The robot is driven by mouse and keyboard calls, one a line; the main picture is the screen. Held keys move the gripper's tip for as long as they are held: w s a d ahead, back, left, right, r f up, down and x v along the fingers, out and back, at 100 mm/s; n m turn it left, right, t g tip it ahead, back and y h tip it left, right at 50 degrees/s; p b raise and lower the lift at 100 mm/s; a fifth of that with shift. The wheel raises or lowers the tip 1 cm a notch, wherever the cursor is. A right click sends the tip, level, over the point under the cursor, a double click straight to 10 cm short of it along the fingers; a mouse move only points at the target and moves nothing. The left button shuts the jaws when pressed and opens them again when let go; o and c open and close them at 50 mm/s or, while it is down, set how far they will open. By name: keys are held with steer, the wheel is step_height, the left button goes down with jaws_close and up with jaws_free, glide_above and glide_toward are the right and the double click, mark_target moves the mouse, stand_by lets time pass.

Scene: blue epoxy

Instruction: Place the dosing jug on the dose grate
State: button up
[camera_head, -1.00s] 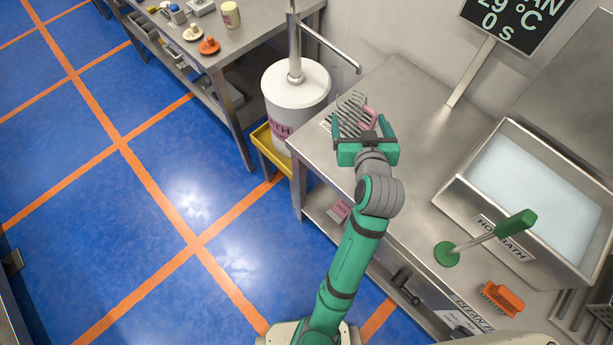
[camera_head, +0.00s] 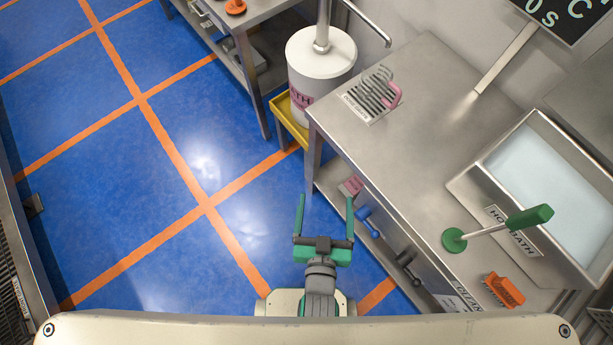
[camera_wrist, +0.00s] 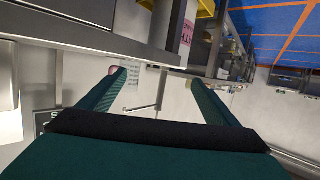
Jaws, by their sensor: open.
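The dosing jug, see-through with a pink handle (camera_head: 394,97), appears upright on the dose grate (camera_head: 367,101). Its clear body is hard to tell from the grate's bars, so exact contact is unclear. The grate lies on the far left corner of the steel bench, with a white label along its left edge. My gripper (camera_head: 323,216) is open and empty, well back from the jug, over the floor in front of the bench. In the wrist view, my two green fingers (camera_wrist: 160,82) are spread wide with nothing between them; a small pink patch shows beside the left fingertip.
A hot bath basin (camera_head: 560,175) stands at the bench's right, with a green-handled tool (camera_head: 500,228) and an orange brush (camera_head: 503,290) nearby. A white drum (camera_head: 322,55) in a yellow tray stands left of the bench. The bench middle is clear.

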steer(key=s+a+r+y, duration=0.1)
steer(key=s+a+r, duration=0.2)
steer(key=s, duration=0.7)
steer(key=shift+s+a+n+t+y, duration=0.3)
steer(key=shift+a+n+t, duration=0.1)
steer(key=shift+a, duration=0.5)
